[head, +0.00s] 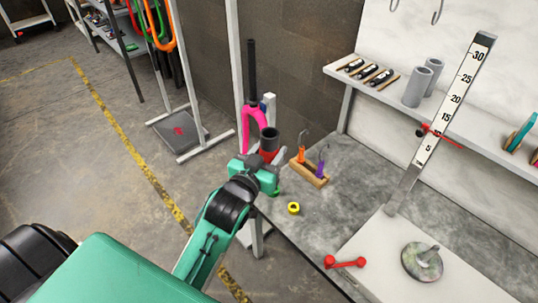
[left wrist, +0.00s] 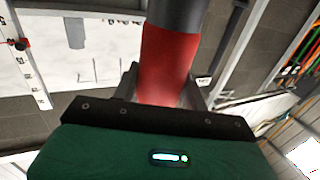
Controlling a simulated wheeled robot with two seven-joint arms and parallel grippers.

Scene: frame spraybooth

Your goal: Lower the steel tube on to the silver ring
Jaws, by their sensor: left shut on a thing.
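My left gripper (head: 262,170) is shut on an upright tube, dark grey at its top and red below (head: 269,142). The left wrist view shows the red part of this tube (left wrist: 168,65) between the fingers, with the grey part running out of the top of the picture. Its lower end is hidden by the gripper. I cannot make out a silver ring for certain. The tube shows in front of a pink fork (head: 254,117) with a black upper tube, which is on a stand; I cannot tell whether they touch. My right gripper is not in view.
A workbench (head: 310,215) lies right, with a wooden tool holder (head: 309,174), a yellow ring (head: 293,208), a red double-knobbed piece (head: 345,262) and a metal disc (head: 422,262). A tall ruler (head: 455,98) rises there. Two grey cylinders (head: 418,87) stand on the shelf.

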